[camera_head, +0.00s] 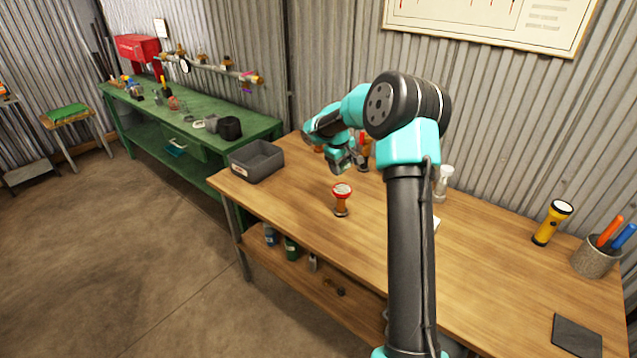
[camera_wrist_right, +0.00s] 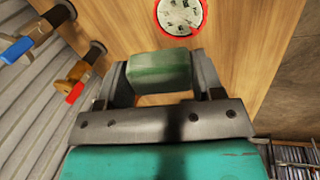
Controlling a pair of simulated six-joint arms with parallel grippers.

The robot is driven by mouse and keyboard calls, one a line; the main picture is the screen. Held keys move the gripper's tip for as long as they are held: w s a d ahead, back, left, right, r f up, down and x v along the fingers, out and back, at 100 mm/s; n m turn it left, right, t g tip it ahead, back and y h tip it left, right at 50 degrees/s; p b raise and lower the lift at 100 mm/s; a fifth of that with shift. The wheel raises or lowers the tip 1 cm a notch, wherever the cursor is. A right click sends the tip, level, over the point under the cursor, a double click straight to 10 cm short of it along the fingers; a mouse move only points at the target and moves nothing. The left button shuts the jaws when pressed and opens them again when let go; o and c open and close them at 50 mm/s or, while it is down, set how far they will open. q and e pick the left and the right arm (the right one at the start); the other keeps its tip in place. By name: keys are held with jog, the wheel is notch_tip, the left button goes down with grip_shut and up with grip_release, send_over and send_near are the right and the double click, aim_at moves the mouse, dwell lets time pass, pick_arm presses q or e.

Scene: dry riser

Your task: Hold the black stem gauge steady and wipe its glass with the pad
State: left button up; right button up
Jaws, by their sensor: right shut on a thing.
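My right gripper (camera_head: 343,165) is over the back of the wooden table. In the right wrist view my right gripper (camera_wrist_right: 160,85) is shut on a green block-shaped pad (camera_wrist_right: 160,68). A red-rimmed gauge (camera_head: 341,196) with a white face and an orange-brown stem stands upright on the table in front of the gripper. In the right wrist view a red-rimmed dial (camera_wrist_right: 180,14) shows just beyond the pad, apart from it in the picture. I cannot make out a black stem on it. My left gripper is out of view.
A grey open bin (camera_head: 257,161) stands at the table's left end. A yellow flashlight (camera_head: 552,223), a cup of tools (camera_head: 597,255) and a dark flat square (camera_head: 577,335) are at the right. Orange-brown fittings (camera_head: 363,152) stand behind the gripper. The table's front middle is clear.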

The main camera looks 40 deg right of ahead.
jog(key=shift+s+d+r, duration=0.6)
jog(key=shift+d+r, duration=0.25)
jog(key=shift+d, duration=0.1)
send_over(347, 186)
jog(key=shift+a+f, duration=0.1)
jog(key=shift+f, duration=2.95)
